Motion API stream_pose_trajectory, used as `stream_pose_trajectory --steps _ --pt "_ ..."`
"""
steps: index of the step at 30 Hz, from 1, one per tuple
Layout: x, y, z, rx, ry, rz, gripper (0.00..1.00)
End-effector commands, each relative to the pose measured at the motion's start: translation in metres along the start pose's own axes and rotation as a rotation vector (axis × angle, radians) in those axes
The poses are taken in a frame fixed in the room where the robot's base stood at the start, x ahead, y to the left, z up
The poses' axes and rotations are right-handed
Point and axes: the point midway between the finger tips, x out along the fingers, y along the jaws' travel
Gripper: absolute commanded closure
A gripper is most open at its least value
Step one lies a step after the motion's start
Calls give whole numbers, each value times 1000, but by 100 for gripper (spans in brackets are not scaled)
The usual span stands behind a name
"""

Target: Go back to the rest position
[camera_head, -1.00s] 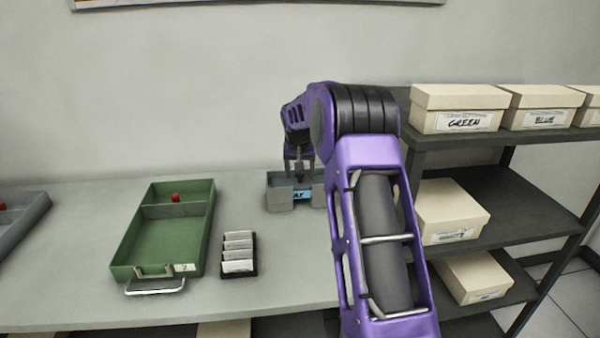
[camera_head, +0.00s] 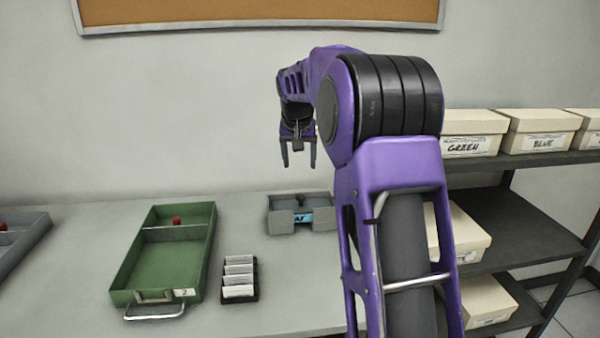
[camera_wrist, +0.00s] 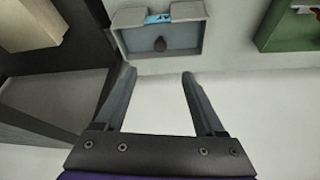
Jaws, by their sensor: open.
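My gripper (camera_head: 298,157) is open and empty, raised well above the table with its fingers pointing down. In the wrist view my gripper (camera_wrist: 160,75) also shows both fingers apart with nothing between them. Below it on the table stands a small grey tray (camera_head: 283,226) with a blue label on its front. In the wrist view the tray (camera_wrist: 190,38) lies beyond the fingertips and holds a small dark knob-like thing.
A green tray (camera_head: 122,296) with a red item and a black card holder (camera_head: 240,290) stand on the table (camera_head: 290,270). A grey tray (camera_head: 28,238) is at far left. Shelves (camera_head: 520,220) with labelled boxes, including the GREEN box (camera_head: 474,133), stand at right. A corkboard (camera_head: 260,10) hangs above.

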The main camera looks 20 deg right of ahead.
Motion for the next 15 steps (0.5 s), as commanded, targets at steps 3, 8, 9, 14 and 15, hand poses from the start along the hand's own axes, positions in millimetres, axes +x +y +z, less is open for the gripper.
stream_pose_trajectory --steps 3,8,9,14,15 --pt "-11 0 0 0 2 -1 29" --pt "-14 0 0 0 0 0 29" --pt "-14 0 0 0 0 0 29" --pt "-14 0 0 0 0 0 29" --pt "-14 0 0 0 0 0 29"
